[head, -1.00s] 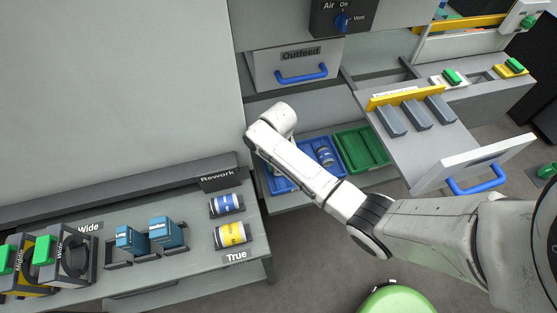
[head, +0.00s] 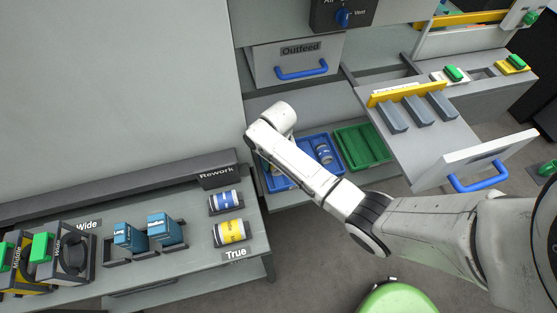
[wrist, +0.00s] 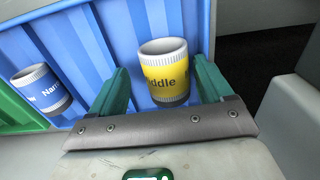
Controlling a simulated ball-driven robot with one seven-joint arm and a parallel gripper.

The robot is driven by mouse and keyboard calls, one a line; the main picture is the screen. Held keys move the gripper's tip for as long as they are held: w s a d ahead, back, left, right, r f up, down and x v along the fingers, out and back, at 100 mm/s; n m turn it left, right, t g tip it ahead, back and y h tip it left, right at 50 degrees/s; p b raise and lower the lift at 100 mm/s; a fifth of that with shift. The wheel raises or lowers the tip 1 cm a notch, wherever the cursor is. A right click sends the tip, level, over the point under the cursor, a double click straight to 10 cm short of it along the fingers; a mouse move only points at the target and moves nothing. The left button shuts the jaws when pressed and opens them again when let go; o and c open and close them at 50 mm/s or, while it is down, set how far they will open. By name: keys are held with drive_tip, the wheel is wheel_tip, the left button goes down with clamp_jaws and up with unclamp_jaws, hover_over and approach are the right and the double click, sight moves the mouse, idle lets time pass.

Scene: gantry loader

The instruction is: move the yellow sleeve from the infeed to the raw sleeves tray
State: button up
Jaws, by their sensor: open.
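My gripper (wrist: 162,74) is open, one green finger on each side of this sleeve. A blue-banded sleeve (wrist: 41,89) lies further left in the same tray. In the head view the blue tray (head: 296,187) is on the low shelf under the outfeed, and my arm hides the gripper and the yellow sleeve. The pulled-out drawer (head: 428,148) at right has grey holders with no sleeve on them.
A green tray (head: 362,147) stands right of the blue one and looks empty. The rework bench at left holds a blue-banded sleeve (head: 225,202) and another yellow sleeve (head: 231,232). The open drawer's front with its blue handle (head: 478,178) juts out near my arm.

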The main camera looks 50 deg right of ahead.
wheel_tip(320, 180, up, 11)
drive_tip(key=p, duration=0.1)
idle(0.5)
drive_tip(key=shift+s+f, duration=0.1)
drive_tip(key=shift+f, duration=0.05)
idle(0.4)
